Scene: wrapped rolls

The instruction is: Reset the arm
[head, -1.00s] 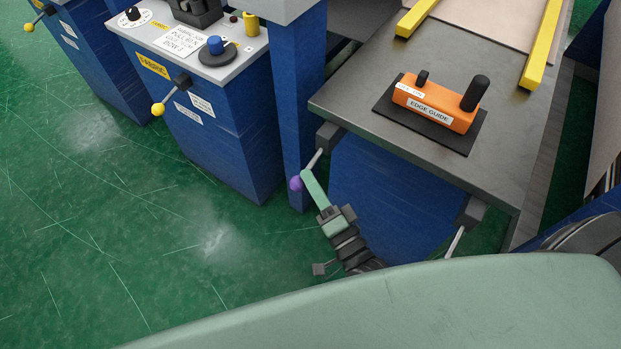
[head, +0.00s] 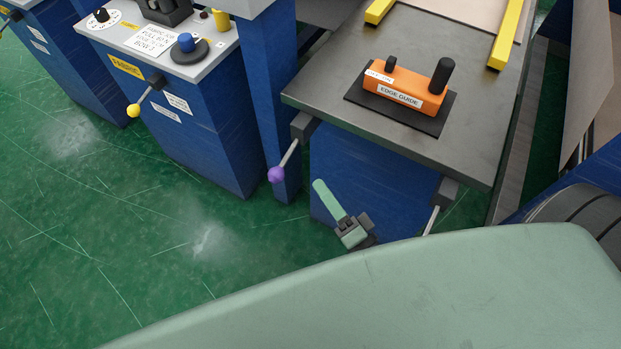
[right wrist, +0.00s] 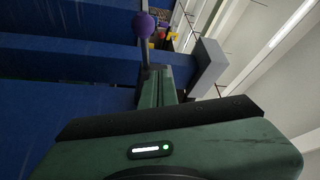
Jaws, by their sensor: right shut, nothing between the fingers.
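My right gripper (head: 321,189) is shut and empty in the head view. Its pale green fingers point up and left, in front of the blue side under the grey table. A lever with a purple ball knob (head: 275,174) hangs from the table's corner, left of the fingertips, with a gap between them in the picture. In the right wrist view, the shut green fingers (right wrist: 157,88) point up towards the purple knob (right wrist: 144,25); how far apart they are in depth I cannot tell. My left gripper is not in view.
The grey table (head: 330,85) carries an orange edge guide block (head: 405,88) and yellow rails (head: 510,38). A second lever (head: 431,219) is at its right corner. A blue control cabinet (head: 200,120) with a yellow-knobbed lever stands left. Green floor (head: 110,220) is open at left.

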